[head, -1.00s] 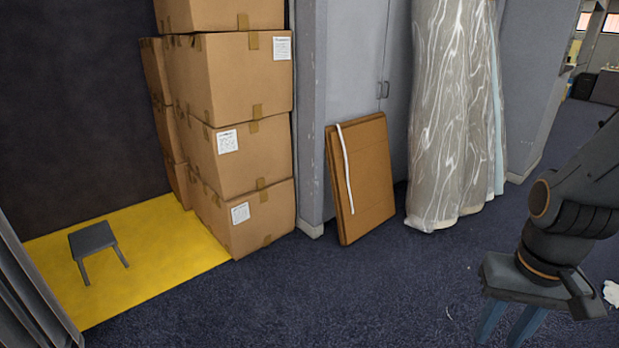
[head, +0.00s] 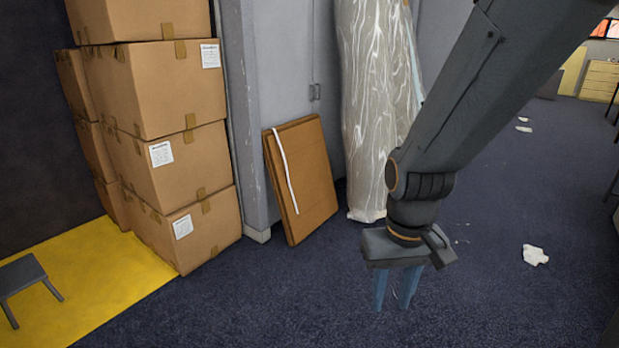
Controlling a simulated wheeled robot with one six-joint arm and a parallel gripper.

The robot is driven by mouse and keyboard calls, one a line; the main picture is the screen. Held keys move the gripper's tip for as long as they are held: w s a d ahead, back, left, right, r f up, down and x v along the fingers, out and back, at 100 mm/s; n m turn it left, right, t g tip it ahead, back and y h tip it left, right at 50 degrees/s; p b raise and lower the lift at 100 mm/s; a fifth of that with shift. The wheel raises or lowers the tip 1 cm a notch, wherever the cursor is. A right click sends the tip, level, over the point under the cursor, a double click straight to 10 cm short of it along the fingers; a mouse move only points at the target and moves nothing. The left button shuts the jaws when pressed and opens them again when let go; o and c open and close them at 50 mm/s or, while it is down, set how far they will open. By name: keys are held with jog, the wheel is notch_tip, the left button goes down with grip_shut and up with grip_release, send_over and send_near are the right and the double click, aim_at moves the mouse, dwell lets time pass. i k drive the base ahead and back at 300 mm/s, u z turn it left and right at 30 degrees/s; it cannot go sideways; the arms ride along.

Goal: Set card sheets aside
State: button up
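Flat brown card sheets (head: 318,190) lean upright, slightly tilted, against the grey cabinet, with a white strip (head: 285,168) hanging over their front. My gripper (head: 394,304) is at the right of the sheets and apart from them. It points down over the dark carpet. Its two blue fingers are spread with a gap between them, and nothing shows in it.
Stacked cardboard boxes (head: 162,160) stand at the left beside a yellow floor patch (head: 110,285) with a small grey stool (head: 22,275). A plastic-wrapped roll (head: 368,110) stands behind my arm. White scraps, one crumpled (head: 535,255), lie on the carpet at the right. The front carpet is clear.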

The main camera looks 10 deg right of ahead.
aim_at(295, 153)
jog(key=i, duration=2.8)
jog(key=z, duration=0.15)
